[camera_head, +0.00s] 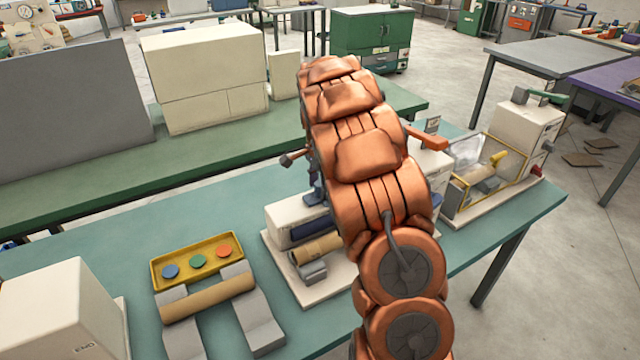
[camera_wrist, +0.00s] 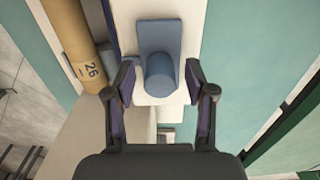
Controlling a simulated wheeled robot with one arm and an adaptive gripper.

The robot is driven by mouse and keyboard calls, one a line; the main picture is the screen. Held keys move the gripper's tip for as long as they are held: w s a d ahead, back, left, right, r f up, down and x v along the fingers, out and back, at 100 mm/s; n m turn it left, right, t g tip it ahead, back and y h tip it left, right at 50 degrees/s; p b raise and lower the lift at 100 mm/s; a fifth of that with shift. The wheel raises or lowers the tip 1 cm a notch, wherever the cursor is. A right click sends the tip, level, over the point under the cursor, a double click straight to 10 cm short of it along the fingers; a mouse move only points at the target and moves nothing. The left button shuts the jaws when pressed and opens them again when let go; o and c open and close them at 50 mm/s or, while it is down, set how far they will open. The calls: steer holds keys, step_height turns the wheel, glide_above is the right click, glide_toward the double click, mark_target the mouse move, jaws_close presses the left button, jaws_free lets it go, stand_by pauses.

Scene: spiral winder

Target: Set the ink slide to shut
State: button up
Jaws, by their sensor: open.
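In the wrist view, a blue-grey plate (camera_wrist: 158,32) with a round blue-grey knob (camera_wrist: 160,75) sits on a white surface. It is likely the ink slide, but I can read no label on it. My gripper (camera_wrist: 160,88) is open, with one dark finger on each side of the knob. I cannot tell whether either finger touches it. In the head view, my copper arm reaches over a white machine (camera_head: 283,222) with a brown roll and hides much of it.
A brown tube (camera_wrist: 73,38) marked 26 lies left of the knob. A yellow tray (camera_head: 158,276) with three coloured discs and a tube (camera_head: 207,296) on grey supports stand at left. A yellow-framed machine (camera_head: 452,207) stands at right. Teal bench (camera_head: 150,215) shows between them.

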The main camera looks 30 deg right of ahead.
steer(key=shift+f, duration=0.25)
jaws_close()
stand_by(0.3)
